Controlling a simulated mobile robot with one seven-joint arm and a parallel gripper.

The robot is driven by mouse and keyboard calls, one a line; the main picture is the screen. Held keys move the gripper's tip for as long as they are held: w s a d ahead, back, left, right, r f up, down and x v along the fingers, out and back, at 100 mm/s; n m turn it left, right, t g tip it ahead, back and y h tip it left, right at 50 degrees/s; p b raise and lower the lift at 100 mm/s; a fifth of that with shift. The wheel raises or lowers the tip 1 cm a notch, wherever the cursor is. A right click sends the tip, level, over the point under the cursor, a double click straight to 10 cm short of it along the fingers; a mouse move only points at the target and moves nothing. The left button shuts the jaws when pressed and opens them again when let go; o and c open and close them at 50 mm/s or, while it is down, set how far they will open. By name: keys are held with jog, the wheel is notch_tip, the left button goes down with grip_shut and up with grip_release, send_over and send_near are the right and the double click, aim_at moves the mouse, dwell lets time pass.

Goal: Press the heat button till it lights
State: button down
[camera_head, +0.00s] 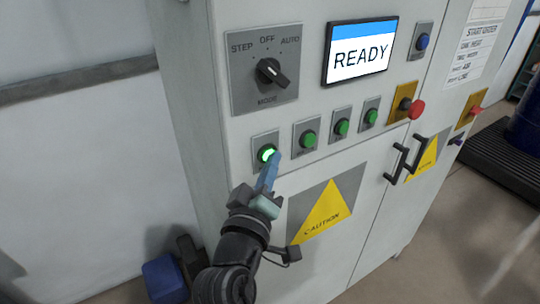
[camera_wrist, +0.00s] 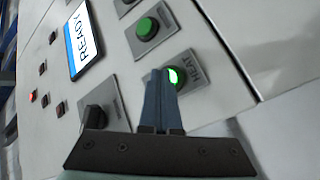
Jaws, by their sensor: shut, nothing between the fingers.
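The heat button (camera_head: 267,153) is the leftmost green button in the row on the cabinet front. Its face glows bright green-white in the head view. In the wrist view the button (camera_wrist: 174,76) shows a bright patch beside a plate lettered HEAT, partly hidden by my fingers. My gripper (camera_head: 271,165) is shut and empty. Its blue fingertips are at the lower right edge of the button in the head view; I cannot tell whether they touch it. The closed fingers (camera_wrist: 161,80) also show in the wrist view.
Several unlit green buttons (camera_head: 308,139) continue to the right. A mode knob (camera_head: 271,72) and a READY screen (camera_head: 360,57) sit above. A red stop button (camera_head: 416,109), black door handles (camera_head: 396,163) and a yellow caution sign (camera_head: 327,212) are nearby.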

jog(key=shift+s+d, duration=0.45)
jog(key=shift+s, duration=0.2)
jog(key=shift+p, duration=0.3)
jog(key=s+d, duration=0.1)
jog(key=s, duration=0.1)
jog(key=s+d+p, duration=0.1)
jog(key=s+d, duration=0.1)
jog(key=shift+p, duration=0.3)
dwell(0.6)
